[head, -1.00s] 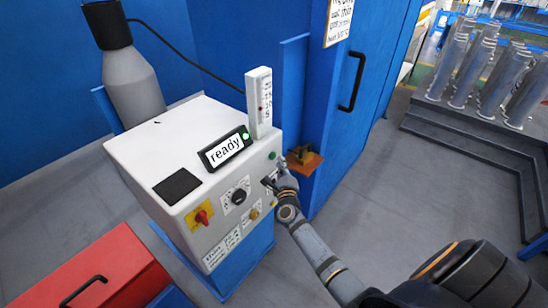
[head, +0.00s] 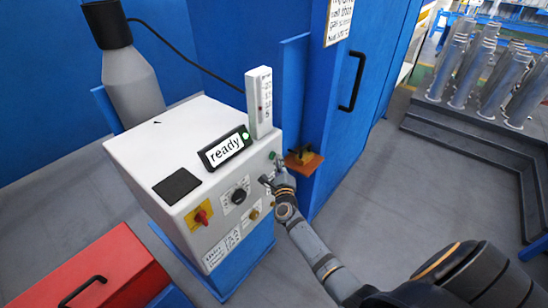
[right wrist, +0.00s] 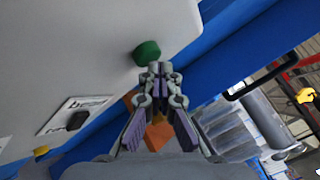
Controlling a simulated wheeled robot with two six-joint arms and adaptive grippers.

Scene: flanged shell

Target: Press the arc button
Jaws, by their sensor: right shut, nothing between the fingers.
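The green button (head: 272,155) is on the front panel of the white control box (head: 190,135), near its right edge. In the right wrist view the green button (right wrist: 147,52) shows just beyond and slightly left of my fingertips. My right gripper (head: 279,166) is at the panel just below the button in the head view. Its fingers (right wrist: 160,68) are together and empty; I cannot tell whether they touch the button. The box's display (head: 225,149) reads "ready", with a green light beside it. My left gripper is not in view.
The panel also has a red-and-yellow switch (head: 202,217) and a black knob (head: 239,196). An orange-brown bracket (head: 303,162) juts from the blue cabinet (head: 345,150) right of the button. A red case (head: 100,268) stands at lower left. Metal cylinders (head: 480,65) stand at upper right.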

